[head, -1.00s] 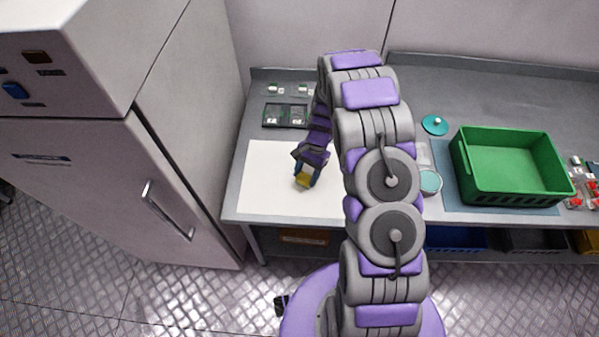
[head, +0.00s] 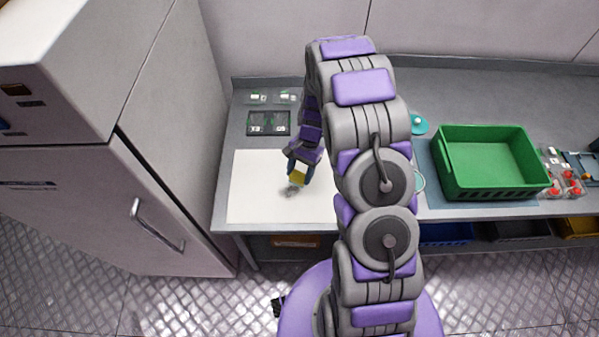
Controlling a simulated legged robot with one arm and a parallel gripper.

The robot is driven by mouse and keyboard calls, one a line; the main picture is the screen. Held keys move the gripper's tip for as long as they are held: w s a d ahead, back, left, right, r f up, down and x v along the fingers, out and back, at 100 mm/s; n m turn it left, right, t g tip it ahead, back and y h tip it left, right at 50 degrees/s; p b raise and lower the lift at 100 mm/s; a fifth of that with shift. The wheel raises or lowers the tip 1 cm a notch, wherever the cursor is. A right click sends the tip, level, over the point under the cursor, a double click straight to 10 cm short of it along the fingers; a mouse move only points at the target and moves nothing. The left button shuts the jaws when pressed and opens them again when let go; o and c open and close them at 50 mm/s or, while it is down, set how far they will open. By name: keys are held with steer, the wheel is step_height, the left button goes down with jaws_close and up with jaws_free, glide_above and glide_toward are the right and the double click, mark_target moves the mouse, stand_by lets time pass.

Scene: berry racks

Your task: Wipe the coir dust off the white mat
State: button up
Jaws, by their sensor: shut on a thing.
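The white mat (head: 255,195) lies flat on the left part of the grey bench. My gripper (head: 298,178) is over the right half of the mat, shut on a small yellow block (head: 299,175), perhaps a sponge. A small greyish smudge, perhaps coir dust (head: 291,190), shows on the mat just below the yellow block. I cannot tell whether the block touches the mat. My arm hides the mat's right end.
A teal lid (head: 418,124) lies behind my arm. A tall grey cabinet (head: 80,200) stands at the left.

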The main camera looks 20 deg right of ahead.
steer(key=shift+a+r, duration=0.2)
steer(key=shift+r, duration=0.3)
steer(key=shift+a+r, duration=0.15)
steer(key=shift+r, duration=0.3)
steer(key=shift+d, duration=0.4)
steer(key=shift+a, duration=0.1)
